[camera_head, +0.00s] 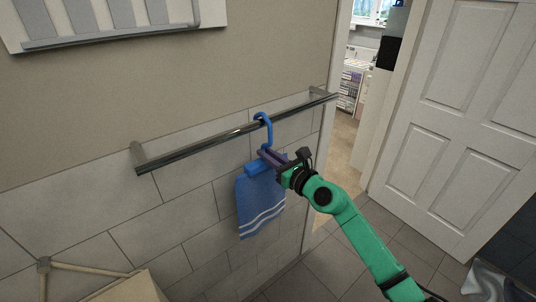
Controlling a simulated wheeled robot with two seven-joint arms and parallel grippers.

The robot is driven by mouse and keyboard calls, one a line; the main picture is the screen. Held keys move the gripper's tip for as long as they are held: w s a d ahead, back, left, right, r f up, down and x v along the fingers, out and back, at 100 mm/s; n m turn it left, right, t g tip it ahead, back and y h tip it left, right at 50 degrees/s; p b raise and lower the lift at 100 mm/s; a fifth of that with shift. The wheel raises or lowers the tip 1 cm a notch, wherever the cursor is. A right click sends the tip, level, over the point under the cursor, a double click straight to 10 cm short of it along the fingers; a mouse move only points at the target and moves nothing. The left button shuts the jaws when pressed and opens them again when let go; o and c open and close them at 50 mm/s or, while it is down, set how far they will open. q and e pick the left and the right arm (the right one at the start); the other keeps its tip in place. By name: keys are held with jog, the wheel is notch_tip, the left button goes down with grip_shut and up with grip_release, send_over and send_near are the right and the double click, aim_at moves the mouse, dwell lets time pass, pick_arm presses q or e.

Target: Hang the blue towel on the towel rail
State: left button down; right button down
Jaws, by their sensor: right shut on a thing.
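The blue towel (259,205), with white stripes near its lower edge, hangs down in front of the tiled wall. A blue hook (268,134) at its top curves up to the chrome towel rail (200,144). The hook's upper end appears to be over the rail, toward the rail's right part; whether it bears weight I cannot tell. My right gripper (272,158), on a green arm from the lower right, is shut on the top part of the towel just below the hook. My left gripper is not in view.
A white panel door (455,120) stands at the right, beside an open doorway to another room. A wooden piece of furniture (125,288) is at the lower left. A white rack (110,39) is on the wall above.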

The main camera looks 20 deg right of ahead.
dwell(0.4)
jog(key=c, duration=0.8)
grip_release()
jog(key=b+v, duration=0.5)
jog(key=v, duration=1.3)
jog(key=shift+f, duration=0.1)
